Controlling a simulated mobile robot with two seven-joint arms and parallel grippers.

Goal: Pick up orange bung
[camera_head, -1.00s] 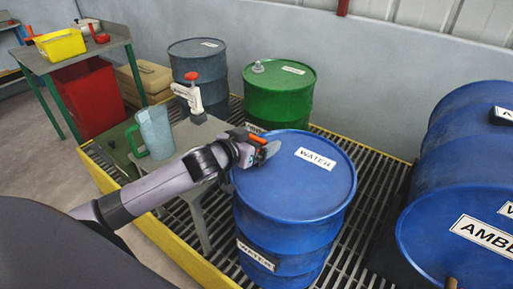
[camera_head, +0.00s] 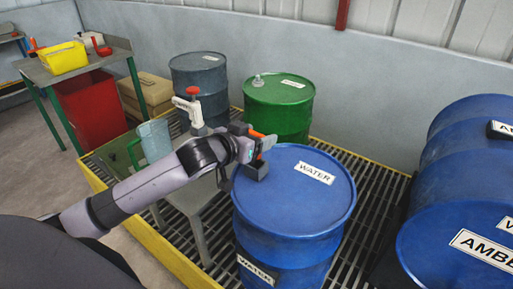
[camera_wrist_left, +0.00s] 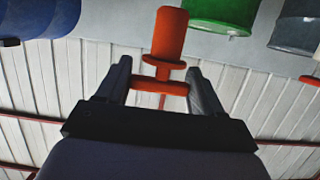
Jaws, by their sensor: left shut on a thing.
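The orange bung (camera_wrist_left: 166,45) is in the left wrist view, with a wide rounded end, a narrow neck and a flange. My left gripper (camera_wrist_left: 159,72) is shut on it, with one dark finger on each side of its lower part. In the head view my left gripper (camera_head: 262,156) shows over the upper left edge of the upright blue water drum (camera_head: 300,205). Some orange shows at its tip there, mostly hidden by the fingers. My right gripper is not in view.
A green drum (camera_head: 280,108) and a dark grey drum (camera_head: 198,85) stand behind. A grey stand (camera_head: 196,197), a blue jug (camera_head: 155,140) and a red-topped pump (camera_head: 190,108) are left of the water drum. A large blue drum (camera_head: 440,235) lies at right. Yellow-edged grating surrounds them.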

